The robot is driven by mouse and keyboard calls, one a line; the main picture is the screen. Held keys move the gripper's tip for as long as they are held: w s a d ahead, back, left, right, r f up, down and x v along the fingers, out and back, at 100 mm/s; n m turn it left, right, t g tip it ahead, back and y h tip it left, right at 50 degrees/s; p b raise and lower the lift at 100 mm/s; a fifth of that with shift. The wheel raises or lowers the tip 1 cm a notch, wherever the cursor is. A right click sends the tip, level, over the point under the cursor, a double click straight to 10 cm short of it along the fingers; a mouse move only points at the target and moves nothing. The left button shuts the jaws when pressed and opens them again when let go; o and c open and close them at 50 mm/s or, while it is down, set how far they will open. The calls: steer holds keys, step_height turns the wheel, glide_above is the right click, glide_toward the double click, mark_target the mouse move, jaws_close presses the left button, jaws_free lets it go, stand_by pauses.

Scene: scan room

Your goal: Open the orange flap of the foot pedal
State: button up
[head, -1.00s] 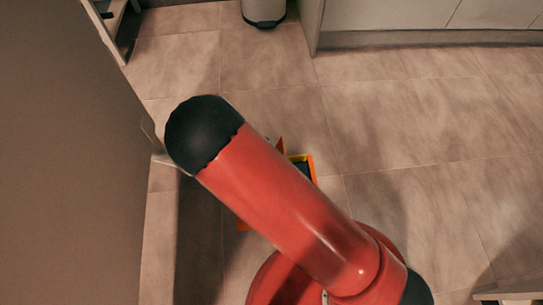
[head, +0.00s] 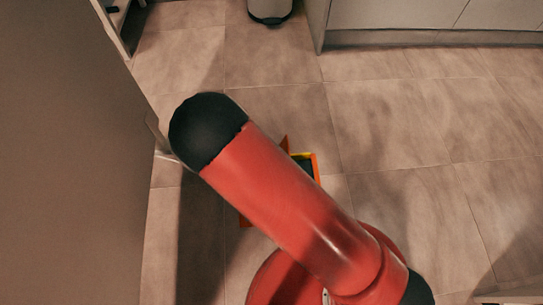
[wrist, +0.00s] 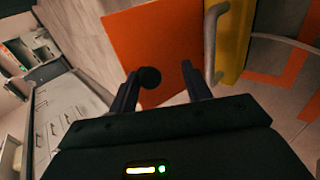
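The foot pedal (head: 315,168) shows in the head view as orange and yellow edges around a dark inside, on the floor and largely hidden behind my red arm. In the wrist view its orange flap (wrist: 150,40) is a flat panel just beyond my fingers, beside the yellow body (wrist: 236,45) and a grey curved bar (wrist: 212,40). My gripper (wrist: 160,70) is open, its fingers apart. A round black knob (wrist: 150,77) shows between them near the flap's lower edge; I cannot tell whether anything touches. The head view hides my gripper.
A large grey panel (head: 65,160) stands close on the left. A bin (head: 269,10) and white cabinets (head: 400,14) are at the back. The tiled floor (head: 430,130) to the right is clear.

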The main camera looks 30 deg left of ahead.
steer(key=p+v, duration=0.1)
steer(key=v, duration=0.6)
steer(key=shift+a+r, duration=0.2)
steer(key=shift+r, duration=0.1)
steer(key=shift+s, duration=0.15)
steer(key=w+d+r+m+g+y+p, duration=0.1)
steer(key=w+d+r+y+p, duration=0.15)
steer(key=d+r, duration=0.55)
steer(key=w+d+r+m+g+y+p, duration=0.15)
steer(key=w+d+r, duration=0.35)
steer(key=r, duration=0.6)
steer(key=w+d+r+m+g+y+p, duration=0.1)
steer(key=w+d+r+m+y+p, duration=0.1)
steer(key=d+r, duration=0.6)
steer(key=s+d+r+m+t+p, duration=0.1)
steer(key=s+d+r+t+p, duration=0.1)
steer(key=s+d+r, duration=0.3)
steer(key=s+d+r+m+t+y+p, duration=0.1)
steer(key=s+d+r+t+p, duration=0.1)
steer(key=s+d+r, duration=0.4)
steer(key=d+r+p, duration=0.1)
steer(key=d+r, duration=0.3)
steer(key=d, duration=0.3)
steer(key=shift+r+y, duration=0.3)
